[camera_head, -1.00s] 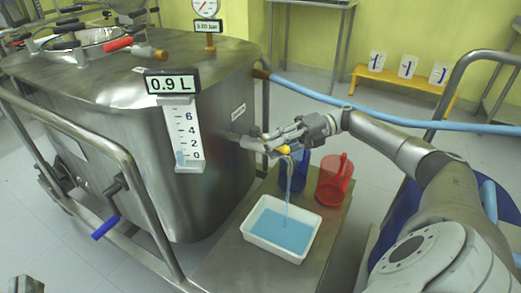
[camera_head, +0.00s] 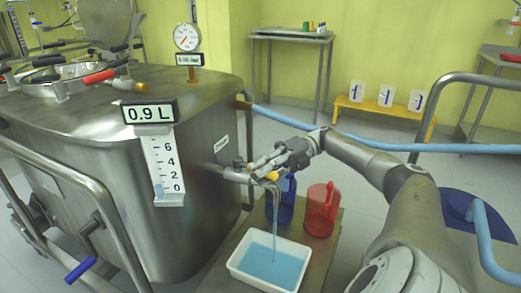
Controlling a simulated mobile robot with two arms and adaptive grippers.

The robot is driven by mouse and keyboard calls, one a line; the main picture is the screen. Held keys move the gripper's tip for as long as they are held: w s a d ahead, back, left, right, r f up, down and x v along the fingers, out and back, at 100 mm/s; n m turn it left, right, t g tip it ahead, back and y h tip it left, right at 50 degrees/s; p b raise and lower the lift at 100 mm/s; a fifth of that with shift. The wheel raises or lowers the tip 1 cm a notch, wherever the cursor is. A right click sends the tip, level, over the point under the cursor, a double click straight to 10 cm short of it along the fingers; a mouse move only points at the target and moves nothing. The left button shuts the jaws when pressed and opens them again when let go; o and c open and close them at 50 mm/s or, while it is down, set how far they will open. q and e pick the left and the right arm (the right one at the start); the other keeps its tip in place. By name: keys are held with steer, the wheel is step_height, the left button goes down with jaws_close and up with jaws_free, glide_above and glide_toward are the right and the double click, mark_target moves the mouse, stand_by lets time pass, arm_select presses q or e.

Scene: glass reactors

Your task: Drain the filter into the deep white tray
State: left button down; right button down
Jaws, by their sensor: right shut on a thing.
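The filter (camera_head: 185,235) is a large steel vessel at the left. My right gripper (camera_head: 262,172) is shut on the yellow-ended handle of the drain valve (camera_head: 238,175) on the filter's side. A thin blue stream (camera_head: 275,225) falls from the spout into the white tray (camera_head: 238,268). Blue liquid covers the tray's floor. My left gripper is out of view.
A blue jug (camera_head: 285,205) and a red jug (camera_head: 321,210) stand behind the tray on the steel platform (camera_head: 322,262). A blue hose (camera_head: 400,146) crosses behind my right arm. A yellow bench (camera_head: 377,113) with several numbered cards and a steel table (camera_head: 292,36) stand at the back.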

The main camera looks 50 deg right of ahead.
steer(key=c, duration=1.3)
jaws_free()
steer(key=shift+a+f, duration=0.1)
steer(key=shift+a, duration=0.05)
